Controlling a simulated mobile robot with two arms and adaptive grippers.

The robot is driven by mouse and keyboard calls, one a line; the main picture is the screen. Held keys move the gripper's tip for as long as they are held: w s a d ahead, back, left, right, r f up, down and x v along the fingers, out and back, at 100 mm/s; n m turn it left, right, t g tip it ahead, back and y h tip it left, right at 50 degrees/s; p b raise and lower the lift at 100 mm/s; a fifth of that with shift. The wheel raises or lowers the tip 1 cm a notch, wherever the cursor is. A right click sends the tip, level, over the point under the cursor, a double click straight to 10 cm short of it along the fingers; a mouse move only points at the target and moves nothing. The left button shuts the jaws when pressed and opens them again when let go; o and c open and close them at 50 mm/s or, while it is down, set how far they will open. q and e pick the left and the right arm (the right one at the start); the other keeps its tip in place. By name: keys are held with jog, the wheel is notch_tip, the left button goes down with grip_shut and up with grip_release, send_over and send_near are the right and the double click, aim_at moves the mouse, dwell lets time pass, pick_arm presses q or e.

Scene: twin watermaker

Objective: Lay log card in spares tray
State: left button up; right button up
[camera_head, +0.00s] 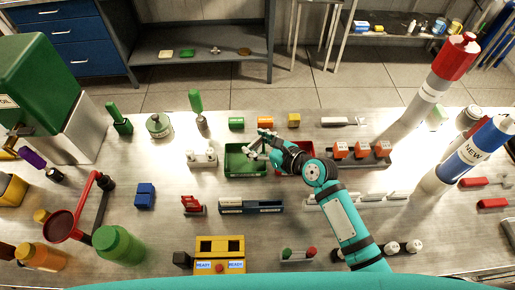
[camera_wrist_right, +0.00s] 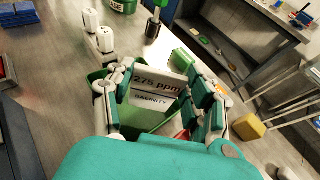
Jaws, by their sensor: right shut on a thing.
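My right gripper (camera_head: 260,145) is over a green tray (camera_head: 236,173) in the middle of the bench. In the right wrist view, the gripper (camera_wrist_right: 165,86) is shut on a white card (camera_wrist_right: 157,84) that reads "275 ppm" and "SALINITY". The card is between the fingers with the green tray (camera_wrist_right: 148,119) behind and below it. A red tray (camera_head: 290,173) stands just right of the green one, partly hidden by my right arm. No label showing tells which is the spares tray. My left gripper is not in view.
White bottles (camera_head: 203,158) stand left of the green tray. Green, orange and yellow blocks (camera_head: 265,122) lie behind it. A blue rack (camera_head: 250,207) lies in front. Orange-topped items (camera_head: 362,150) stand to the right, near tall red-and-white and blue-and-white cylinders (camera_head: 470,155).

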jog(key=shift+f, duration=1.15)
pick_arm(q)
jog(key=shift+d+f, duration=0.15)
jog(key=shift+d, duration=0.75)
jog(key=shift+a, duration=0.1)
pick_arm(e)
jog(key=shift+f, duration=0.1)
jog(key=o, duration=1)
pick_arm(q)
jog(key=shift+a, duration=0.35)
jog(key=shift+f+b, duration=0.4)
jog(key=shift+b, duration=0.05)
pick_arm(e)
jog(key=v, duration=1.2)
